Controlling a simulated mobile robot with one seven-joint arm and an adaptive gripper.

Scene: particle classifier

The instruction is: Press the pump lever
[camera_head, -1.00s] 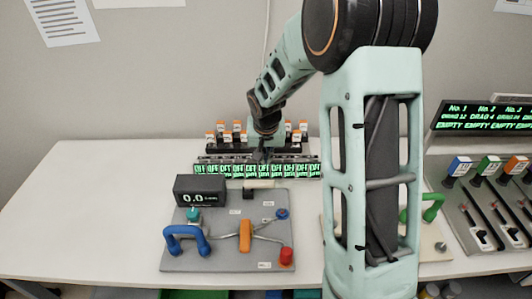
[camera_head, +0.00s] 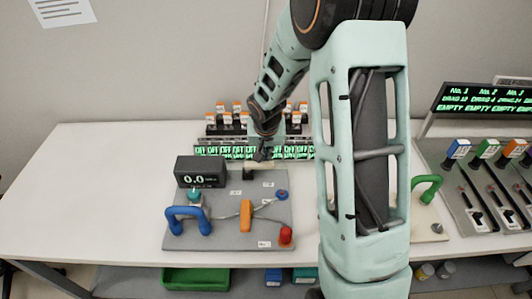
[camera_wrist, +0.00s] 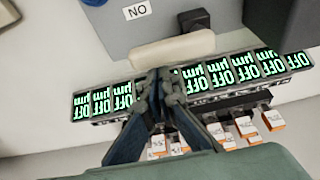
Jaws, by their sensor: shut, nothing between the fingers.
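The grey pump board (camera_head: 183,239) lies flat on the table, bearing a blue arched handle (camera_head: 188,220), an orange lever (camera_head: 246,216) on grey tubing, and a red knob (camera_head: 286,235). No readable label shows which part is the pump lever. A small cream bar (camera_wrist: 172,48) lies at the board's back edge, beside a black block (camera_wrist: 195,20). My gripper (camera_head: 263,154) is above the back edge. In the wrist view my gripper (camera_wrist: 160,73) has its fingertips together and empty, close to the cream bar; I cannot tell whether they touch.
A black display (camera_head: 200,172) reading 0.0 stands at the board's back left. A row of green OFF displays (camera_head: 215,151) and orange-capped vials stand behind. A green handle (camera_head: 427,188) and valve rack (camera_head: 470,203) are right. The table's left side is clear.

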